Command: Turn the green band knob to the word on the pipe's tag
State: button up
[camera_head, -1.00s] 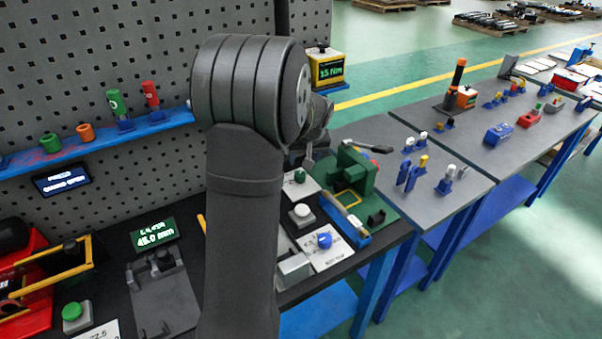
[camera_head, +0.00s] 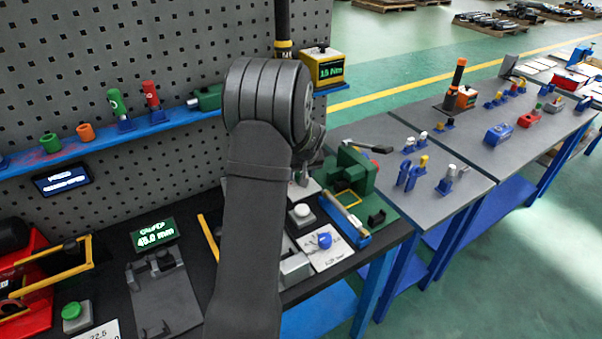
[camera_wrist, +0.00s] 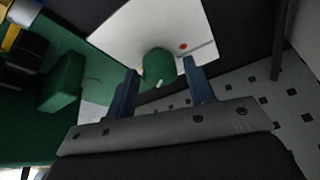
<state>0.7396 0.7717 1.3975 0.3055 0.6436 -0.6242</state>
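The green knob (camera_wrist: 157,68) stands on a white plate (camera_wrist: 125,35) in the wrist view. The plate has a small red dot and a thin dark line to the right of the knob. My gripper (camera_wrist: 161,67) is open, with one blue-grey finger on each side of the knob and a visible gap on both sides. In the head view my gripper (camera_head: 304,174) is low over the plate and hides the knob. I cannot make out a pipe's tag or its word, nor the knob's pointer.
A green fixture (camera_head: 352,170) stands close on the right; its green block (camera_wrist: 62,82) shows left in the wrist view. A white button (camera_head: 301,211) and a blue knob (camera_head: 324,240) are in front. The perforated wall (camera_head: 150,50) rises behind.

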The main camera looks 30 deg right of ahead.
jog(key=c, duration=0.7)
jog(key=shift+a+m+g+h, duration=0.15)
jog(key=shift+m+h, duration=0.25)
jog(key=shift+m, duration=0.75)
jog(key=shift+m+g+h, duration=0.25)
jog(key=shift+m+h, duration=0.15)
jog(key=shift+m, duration=0.75)
jog(key=o, duration=1)
